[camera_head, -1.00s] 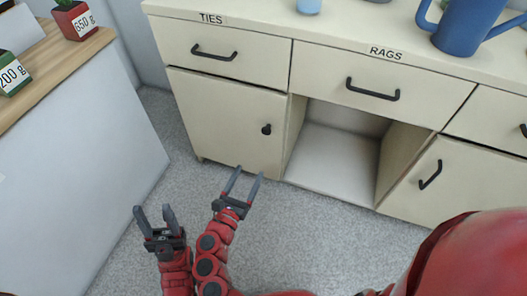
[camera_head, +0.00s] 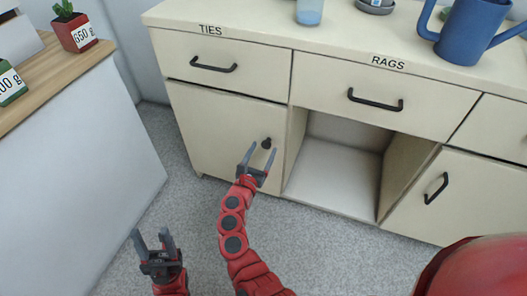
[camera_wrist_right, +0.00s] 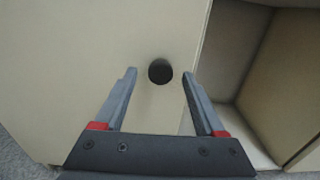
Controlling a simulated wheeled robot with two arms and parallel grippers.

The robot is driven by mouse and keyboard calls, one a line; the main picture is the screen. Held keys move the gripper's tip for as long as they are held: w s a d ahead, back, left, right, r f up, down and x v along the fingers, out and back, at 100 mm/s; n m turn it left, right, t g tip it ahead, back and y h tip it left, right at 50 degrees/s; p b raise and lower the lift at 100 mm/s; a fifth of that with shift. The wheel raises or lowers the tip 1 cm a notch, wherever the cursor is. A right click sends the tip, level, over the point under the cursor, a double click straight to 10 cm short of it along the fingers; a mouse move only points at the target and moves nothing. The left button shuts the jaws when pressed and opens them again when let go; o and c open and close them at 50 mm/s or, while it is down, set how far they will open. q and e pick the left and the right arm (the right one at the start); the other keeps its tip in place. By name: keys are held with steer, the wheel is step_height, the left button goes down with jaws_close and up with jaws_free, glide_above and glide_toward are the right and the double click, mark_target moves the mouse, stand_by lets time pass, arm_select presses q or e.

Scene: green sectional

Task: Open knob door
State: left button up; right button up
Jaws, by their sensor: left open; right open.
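The knob door (camera_head: 215,130) is the cream cabinet door under the TIES drawer, and it is shut. Its round black knob (camera_head: 266,144) sits near the door's right edge. My right gripper (camera_head: 259,158) is open just in front of the knob. In the right wrist view the knob (camera_wrist_right: 160,71) appears between the tips of the open fingers (camera_wrist_right: 160,80), slightly beyond them; I cannot tell whether they touch it. My left gripper (camera_head: 152,243) is open and empty, low over the floor at the left.
An open cubby (camera_head: 335,165) is right of the door. The TIES drawer (camera_head: 212,66), RAGS drawer (camera_head: 380,95) and a handled door (camera_head: 470,195) are shut. A white counter (camera_head: 75,150) with a wooden top stands at the left. The grey floor before the door is clear.

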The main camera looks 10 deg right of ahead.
steer(key=shift+w+d, duration=0.25)
steer(key=shift+w, duration=0.15)
steer(key=shift+c, duration=0.3)
jaws_close()
stand_by(0.9)
